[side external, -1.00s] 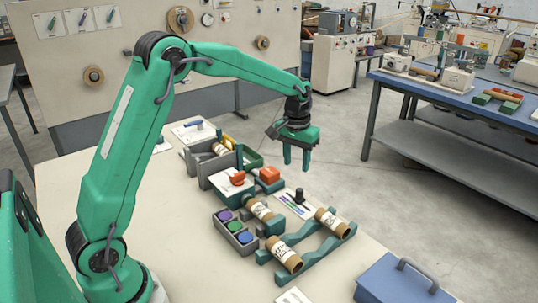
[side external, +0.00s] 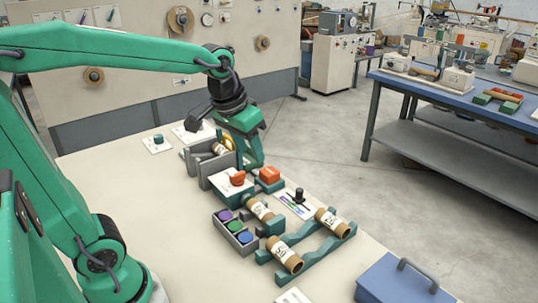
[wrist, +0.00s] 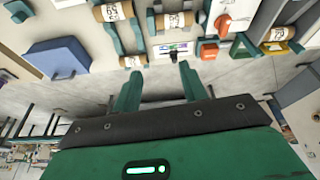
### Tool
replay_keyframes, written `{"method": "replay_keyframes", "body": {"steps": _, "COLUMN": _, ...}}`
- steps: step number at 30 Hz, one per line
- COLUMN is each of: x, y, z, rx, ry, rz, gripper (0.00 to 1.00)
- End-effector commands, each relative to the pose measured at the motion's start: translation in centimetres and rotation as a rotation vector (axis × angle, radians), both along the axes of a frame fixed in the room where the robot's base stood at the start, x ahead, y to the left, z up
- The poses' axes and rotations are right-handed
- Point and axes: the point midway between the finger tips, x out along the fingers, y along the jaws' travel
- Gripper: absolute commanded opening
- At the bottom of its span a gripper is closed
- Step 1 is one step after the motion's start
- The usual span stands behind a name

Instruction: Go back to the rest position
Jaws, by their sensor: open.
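My gripper (side external: 250,153) hangs tilted in the air by the back right edge of the bench, in front of a grey holder (side external: 203,173) from this view. Its fingers are apart and nothing shows between them. The open fingers also show in the wrist view (wrist: 159,72), with grey floor beyond them.
Labelled brown tubes (side external: 287,256) lie on a teal rack (side external: 316,259). A blue box (side external: 395,283) sits front right.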

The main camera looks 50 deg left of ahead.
Motion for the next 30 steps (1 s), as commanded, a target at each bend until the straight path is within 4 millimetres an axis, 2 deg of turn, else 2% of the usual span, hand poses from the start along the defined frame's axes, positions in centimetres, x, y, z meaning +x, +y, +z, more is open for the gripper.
{"method": "replay_keyframes", "body": {"steps": 7, "x": -4.8, "y": -0.6, "z": 0.3, "rx": 0.012, "ry": -0.07, "rz": -0.041, "gripper": 0.43}}
{"method": "replay_keyframes", "body": {"steps": 15, "x": -9.2, "y": -1.0, "z": -0.7, "rx": 0.025, "ry": -0.136, "rz": -0.082, "gripper": 0.43}}
{"method": "replay_keyframes", "body": {"steps": 21, "x": -10.9, "y": -1.1, "z": -1.4, "rx": 0.031, "ry": -0.164, "rz": -0.099, "gripper": 0.43}}
{"method": "replay_keyframes", "body": {"steps": 30, "x": -11.2, "y": -1.2, "z": -1.6, "rx": 0.032, "ry": -0.168, "rz": -0.103, "gripper": 0.43}}
